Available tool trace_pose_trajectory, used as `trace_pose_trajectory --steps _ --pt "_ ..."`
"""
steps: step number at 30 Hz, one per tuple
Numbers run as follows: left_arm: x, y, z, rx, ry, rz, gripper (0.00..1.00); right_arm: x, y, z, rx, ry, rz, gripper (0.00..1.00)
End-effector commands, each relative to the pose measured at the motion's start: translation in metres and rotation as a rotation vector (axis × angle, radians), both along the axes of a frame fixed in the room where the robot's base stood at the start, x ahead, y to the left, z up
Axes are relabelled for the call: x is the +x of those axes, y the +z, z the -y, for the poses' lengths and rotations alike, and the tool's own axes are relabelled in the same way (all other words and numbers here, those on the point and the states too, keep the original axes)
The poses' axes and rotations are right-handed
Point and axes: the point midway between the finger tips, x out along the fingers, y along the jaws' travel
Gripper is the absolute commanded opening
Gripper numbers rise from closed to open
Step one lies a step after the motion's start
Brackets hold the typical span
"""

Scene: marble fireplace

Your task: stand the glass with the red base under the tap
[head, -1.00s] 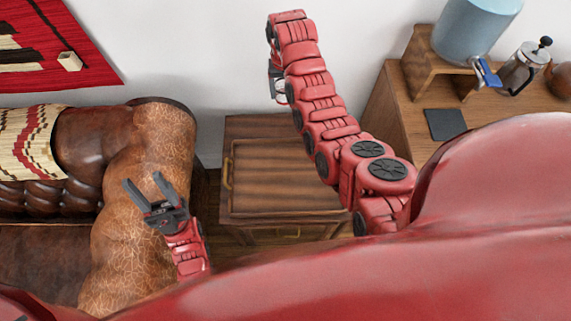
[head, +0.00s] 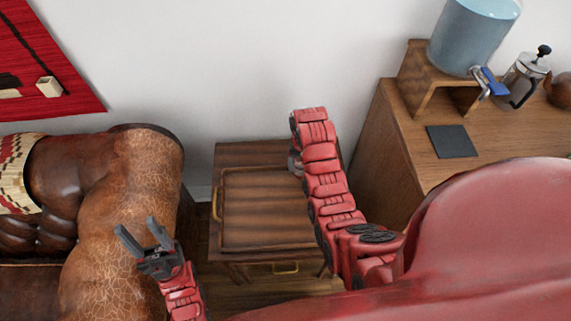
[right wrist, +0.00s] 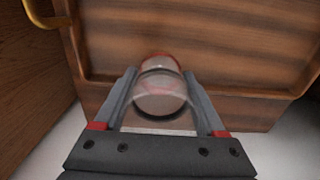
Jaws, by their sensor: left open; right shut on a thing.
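The glass with the red base (right wrist: 162,92) is clear, with a red ring at its far end in the right wrist view. It sits between the two fingers of my right gripper (right wrist: 165,100), which is shut on it above the wooden tray table. In the head view my right gripper (head: 295,160) is mostly hidden by its own arm, and the glass cannot be made out clearly. The tap (head: 480,77), with a blue lever, is on the blue water dispenser (head: 468,38) at the upper right, well away from the glass. My left gripper (head: 146,238) is open and empty before the leather sofa.
The dispenser stands on a wooden stand (head: 413,72) on a wooden cabinet (head: 398,150). A dark square mat (head: 452,141) lies in front of it. A French press (head: 524,75) stands close to the tap's right. The tray table (head: 262,207) looks bare.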

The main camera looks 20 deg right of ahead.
Motion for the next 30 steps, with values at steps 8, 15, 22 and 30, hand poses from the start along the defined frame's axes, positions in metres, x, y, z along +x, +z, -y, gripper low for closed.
trace_pose_trajectory --steps 8,15,22,30 --pt "0.000 0.003 0.000 0.000 0.000 0.001 0.50 0.044 0.000 -0.011 0.002 0.002 0.001 0.04" --pt "0.000 0.002 0.000 0.000 0.000 0.000 0.50 0.069 -0.005 -0.018 0.001 0.002 -0.004 0.04" --pt "0.000 0.001 0.000 0.000 0.000 0.001 0.50 0.083 -0.006 -0.021 0.001 0.001 0.001 0.04" --pt "0.000 0.001 0.000 0.000 0.000 0.001 0.50 0.084 -0.013 -0.022 0.001 0.001 -0.002 0.04"
